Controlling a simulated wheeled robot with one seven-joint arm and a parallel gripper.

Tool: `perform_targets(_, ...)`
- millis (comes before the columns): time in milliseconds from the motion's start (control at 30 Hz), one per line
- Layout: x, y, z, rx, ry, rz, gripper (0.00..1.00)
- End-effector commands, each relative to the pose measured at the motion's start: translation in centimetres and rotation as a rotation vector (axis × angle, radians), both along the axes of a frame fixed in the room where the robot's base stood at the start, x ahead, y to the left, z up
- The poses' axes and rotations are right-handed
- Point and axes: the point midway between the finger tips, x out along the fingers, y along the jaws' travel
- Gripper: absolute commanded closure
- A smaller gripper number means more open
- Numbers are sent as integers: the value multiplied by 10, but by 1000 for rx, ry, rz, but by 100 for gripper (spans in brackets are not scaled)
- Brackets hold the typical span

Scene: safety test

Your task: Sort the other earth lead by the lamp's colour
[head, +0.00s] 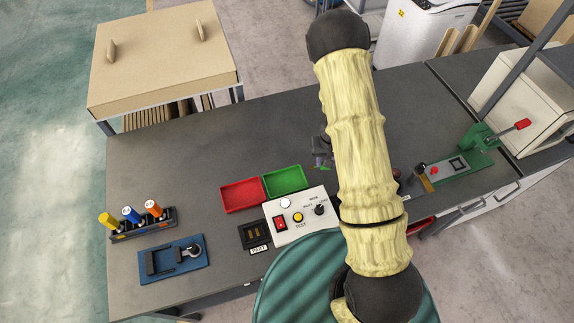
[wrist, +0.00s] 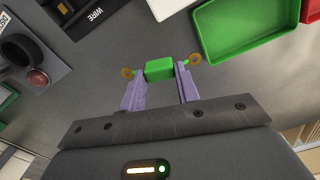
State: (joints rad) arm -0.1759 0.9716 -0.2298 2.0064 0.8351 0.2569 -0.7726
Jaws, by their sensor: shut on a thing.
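My gripper (wrist: 160,82) is shut on a green earth lead (wrist: 159,70) with a brass ring at each end. It holds the lead above the grey bench, beside the green tray (wrist: 225,40). In the head view my gripper (head: 321,163) is small and partly hidden by my arm, just right of the green tray (head: 303,186). The red tray (head: 225,196) sits left of the green one. Both look empty in the head view. The lamp (head: 285,203) on the white tester box (head: 283,238) looks whitish, with no clear colour.
A dark part nest (head: 253,236) is left of the tester. A blue fixture (head: 160,270) and screwdriver rack (head: 145,228) stand at the left. A green press (head: 480,150) stands at the right. The bench behind the trays is clear.

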Motion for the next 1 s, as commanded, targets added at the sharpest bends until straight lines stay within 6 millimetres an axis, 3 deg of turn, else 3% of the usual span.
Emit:
perform_targets(167, 0, 2, 1, 0, 0, 5, 94)
perform_targets(267, 0, 18, 3, 1, 1, 38, 94)
perform_targets(500, -10, 98, 3, 1, 3, 202, 94)
perform_targets(600, -17, 123, 0, 0, 3, 255, 94)
perform_targets(700, -20, 134, -3, -1, 3, 277, 94)
perform_targets(1000, -21, 137, -6, 0, 2, 283, 94)
